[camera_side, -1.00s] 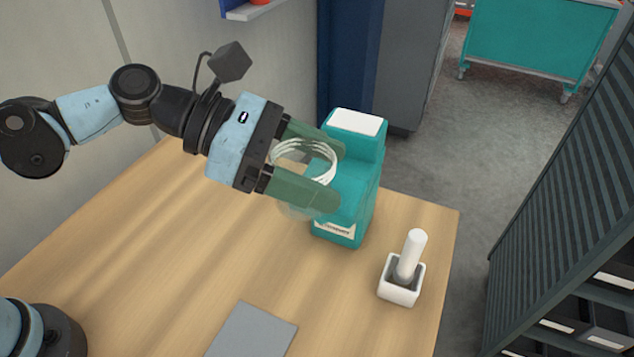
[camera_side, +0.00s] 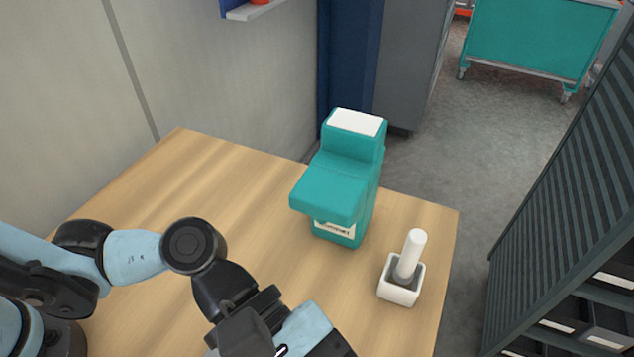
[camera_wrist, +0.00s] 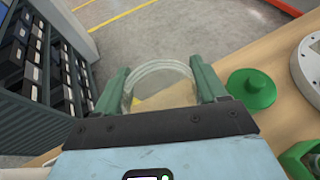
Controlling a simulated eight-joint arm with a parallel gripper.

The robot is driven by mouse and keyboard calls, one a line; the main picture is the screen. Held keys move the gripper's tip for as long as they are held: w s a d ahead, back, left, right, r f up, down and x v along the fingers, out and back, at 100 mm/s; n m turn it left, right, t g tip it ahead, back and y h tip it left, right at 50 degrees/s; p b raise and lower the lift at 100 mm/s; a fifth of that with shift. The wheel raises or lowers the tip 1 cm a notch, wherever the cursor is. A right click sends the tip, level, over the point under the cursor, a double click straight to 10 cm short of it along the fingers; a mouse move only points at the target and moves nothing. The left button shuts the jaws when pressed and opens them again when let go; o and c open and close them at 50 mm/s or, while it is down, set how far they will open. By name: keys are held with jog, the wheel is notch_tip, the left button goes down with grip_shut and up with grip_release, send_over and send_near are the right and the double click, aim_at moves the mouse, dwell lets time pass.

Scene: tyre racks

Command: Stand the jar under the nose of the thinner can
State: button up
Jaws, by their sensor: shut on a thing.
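The thinner can (camera_side: 350,175) is a teal block with a white top, a label low on its front and a nose (camera_side: 328,192) jutting over the table. The table under the nose looks bare. The jar (camera_wrist: 163,75) is clear with a ringed rim. In the wrist view my gripper (camera_wrist: 160,82) is shut on it, with one green finger on each side. In the side view my wrist runs off the bottom edge, so the fingers and jar are out of that picture, away from the can.
A white square holder (camera_side: 400,283) with an upright white rod stands right of the can. The table (camera_side: 185,185) left of the can is clear.

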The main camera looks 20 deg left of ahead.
jog(key=w+f, duration=0.2)
jog(key=w, duration=0.1)
jog(key=w+f, duration=0.2)
jog(key=w, duration=0.2)
jog(key=w+f, duration=0.2)
jog(key=w, duration=0.2)
jog(key=shift+w+d+f, duration=0.25)
jog(key=shift+d+f, duration=0.1)
jog(key=shift+f, duration=0.05)
jog(key=shift+w+f, duration=0.1)
jog(key=shift+f, duration=1.75)
jog(key=shift+f, duration=0.25)
jog(key=o, duration=1.2)
jog(key=shift+o, duration=0.2)
jog(key=shift+w+a+r, duration=0.15)
jog(key=shift+a+r, duration=0.05)
jog(key=shift+a, duration=0.1)
jog(key=v, duration=0.2)
jog(key=shift+w+a+r, duration=0.1)
jog(key=shift+a+r, duration=0.1)
jog(key=shift+a, duration=0.05)
jog(key=shift+d+r, duration=0.15)
jog(key=shift+r, duration=3.25)
